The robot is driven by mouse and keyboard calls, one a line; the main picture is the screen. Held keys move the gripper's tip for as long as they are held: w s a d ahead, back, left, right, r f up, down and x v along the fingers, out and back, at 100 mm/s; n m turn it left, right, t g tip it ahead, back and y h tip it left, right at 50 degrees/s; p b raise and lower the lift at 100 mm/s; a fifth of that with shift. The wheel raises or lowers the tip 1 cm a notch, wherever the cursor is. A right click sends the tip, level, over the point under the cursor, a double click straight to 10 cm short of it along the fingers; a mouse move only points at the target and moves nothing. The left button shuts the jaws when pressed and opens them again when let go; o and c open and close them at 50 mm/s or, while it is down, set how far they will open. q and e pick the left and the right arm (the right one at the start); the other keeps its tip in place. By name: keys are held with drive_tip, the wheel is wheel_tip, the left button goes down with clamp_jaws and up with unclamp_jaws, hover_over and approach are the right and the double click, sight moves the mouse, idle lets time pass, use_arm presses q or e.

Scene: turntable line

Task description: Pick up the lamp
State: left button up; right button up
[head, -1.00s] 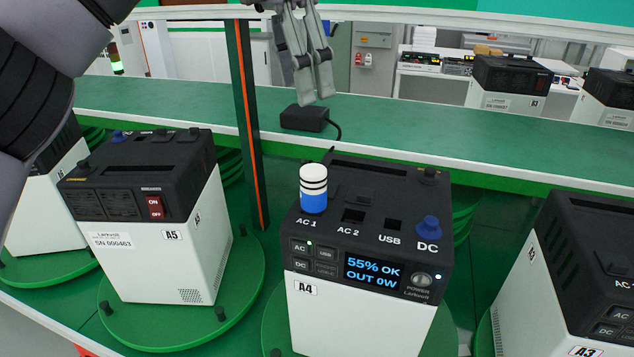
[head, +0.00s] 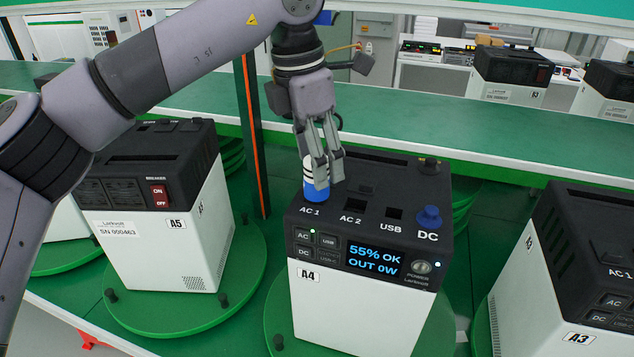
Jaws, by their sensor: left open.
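The lamp, a short blue and white cylinder (head: 313,193), stands upright at the AC 1 outlet on top of the power station A4 (head: 368,315). My left gripper (head: 322,178) points down at the lamp from above and behind. Its fingers are open and straddle the lamp's upper part, hiding much of its white top. I cannot tell whether they touch it. The station's screen reads 55% OK, OUT 0W. My right gripper is not in view.
Station A5 (head: 150,240) stands on a green turntable to the left, and station A3 (head: 570,270) to the right. A blue cap (head: 428,217) sits at the DC outlet. An upright post (head: 253,140) stands close left of my gripper. A green shelf (head: 480,140) runs behind.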

use_arm(q)
drive_tip(key=shift+w+f+p, duration=0.2)
drive_tip(key=shift+f+p, duration=0.1)
drive_tip(key=shift+f, duration=1.25)
drive_tip(key=shift+d, duration=0.1)
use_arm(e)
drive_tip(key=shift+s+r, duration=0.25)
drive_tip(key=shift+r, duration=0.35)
use_arm(q)
drive_tip(key=shift+c, duration=0.7)
clamp_jaws()
drive_tip(key=shift+r, duration=0.1)
